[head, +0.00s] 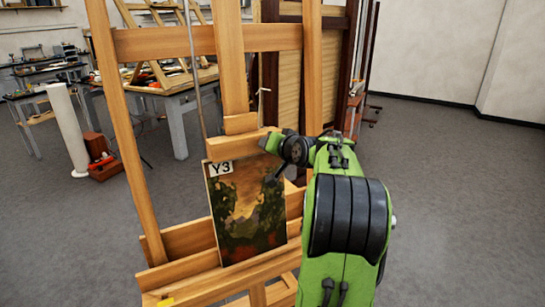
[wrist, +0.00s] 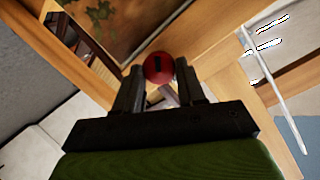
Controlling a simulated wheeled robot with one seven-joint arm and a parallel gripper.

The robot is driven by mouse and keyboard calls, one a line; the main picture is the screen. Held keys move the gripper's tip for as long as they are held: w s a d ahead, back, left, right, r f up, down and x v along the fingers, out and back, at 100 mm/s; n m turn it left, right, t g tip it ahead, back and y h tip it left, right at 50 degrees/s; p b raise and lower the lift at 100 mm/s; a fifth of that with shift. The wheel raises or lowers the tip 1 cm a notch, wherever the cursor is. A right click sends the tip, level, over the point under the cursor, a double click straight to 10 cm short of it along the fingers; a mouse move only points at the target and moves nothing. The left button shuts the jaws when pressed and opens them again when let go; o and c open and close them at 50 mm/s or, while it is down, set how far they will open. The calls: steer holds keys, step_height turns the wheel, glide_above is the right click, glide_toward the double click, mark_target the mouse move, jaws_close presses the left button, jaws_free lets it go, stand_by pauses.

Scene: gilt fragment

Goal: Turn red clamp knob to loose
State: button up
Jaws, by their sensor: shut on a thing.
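The red clamp knob (wrist: 158,68) shows in the wrist view as a round red disc with a dark slot-like mark at its middle. My gripper (wrist: 160,76) has its two dark fingers on either side of the knob and is shut on it. In the head view my green and black arm reaches to the easel (head: 232,70), and the knob and fingertips are hidden behind my wrist. The painting (head: 246,215), labelled Y3, stands upright on the easel's ledge, below the upper wooden clamp block (head: 236,146).
A white-marked rod (wrist: 272,85) runs beside the easel wood in the wrist view. Behind the easel stand a grey workbench (head: 178,105) with frames, a white roll (head: 66,122) and a red box (head: 101,160). Grey floor (head: 460,190) is clear at right.

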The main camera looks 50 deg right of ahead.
steer(key=shift+a+f+n+h+b, duration=0.15)
steer(key=shift+n+h+b, duration=0.35)
steer(key=shift+n+b, duration=1.3)
steer(key=shift+a+r+n+h+b, duration=0.1)
steer(key=shift+n+h+b, duration=0.4)
steer(key=shift+n+b, duration=1.3)
steer(key=shift+b, duration=0.4)
steer(key=o, duration=1.1)
steer(key=shift+c, duration=0.2)
steer(key=v, duration=1.5)
steer(key=shift+s+a, duration=0.25)
